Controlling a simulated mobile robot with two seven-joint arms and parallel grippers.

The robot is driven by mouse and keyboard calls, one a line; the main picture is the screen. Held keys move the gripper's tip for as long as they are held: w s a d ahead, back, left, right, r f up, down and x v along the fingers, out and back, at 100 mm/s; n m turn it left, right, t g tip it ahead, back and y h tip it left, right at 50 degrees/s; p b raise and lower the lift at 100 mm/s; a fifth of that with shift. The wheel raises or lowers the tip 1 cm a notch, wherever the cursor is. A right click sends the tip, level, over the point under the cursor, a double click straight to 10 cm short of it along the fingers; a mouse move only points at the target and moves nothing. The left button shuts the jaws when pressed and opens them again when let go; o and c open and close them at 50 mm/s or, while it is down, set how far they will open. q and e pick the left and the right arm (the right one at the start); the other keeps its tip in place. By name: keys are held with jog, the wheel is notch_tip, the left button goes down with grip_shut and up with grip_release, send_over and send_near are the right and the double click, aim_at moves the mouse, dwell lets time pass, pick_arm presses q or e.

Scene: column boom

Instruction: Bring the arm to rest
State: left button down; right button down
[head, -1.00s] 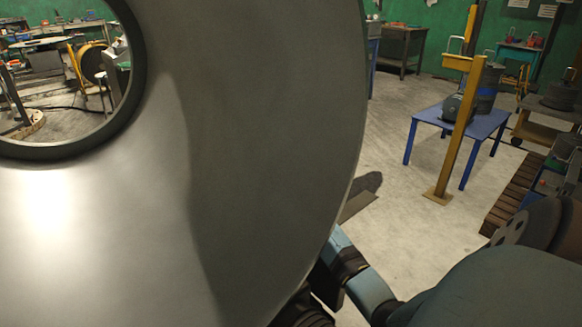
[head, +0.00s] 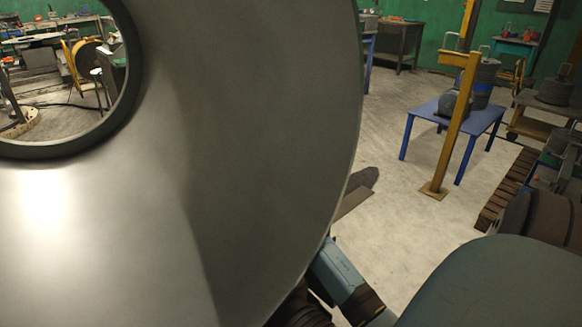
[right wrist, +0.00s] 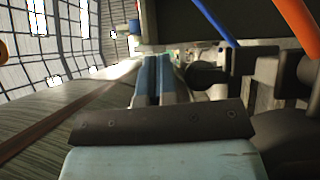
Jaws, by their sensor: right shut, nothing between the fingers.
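In the right wrist view two blue-and-pale fingers of my right gripper (right wrist: 158,78) lie side by side, shut with nothing seen between them. A dark bolted plate and a pale blue part of my arm fill the bottom of that view. In the head view my right arm comes in at the lower right, its pale blue link running behind or beside the edge of a large grey disc (head: 270,130). The right gripper cannot be made out there. My left gripper and left arm are not in view.
The grey disc with a round opening fills the left and middle of the head view, close by. A yellow post (head: 458,130) stands by a blue table (head: 415,122) holding dark grey objects. A slatted wooden pallet (head: 508,190) lies at right.

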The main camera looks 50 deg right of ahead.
jog(key=shift+s+a, duration=0.25)
jog(key=shift+s, duration=0.05)
dwell(0.4)
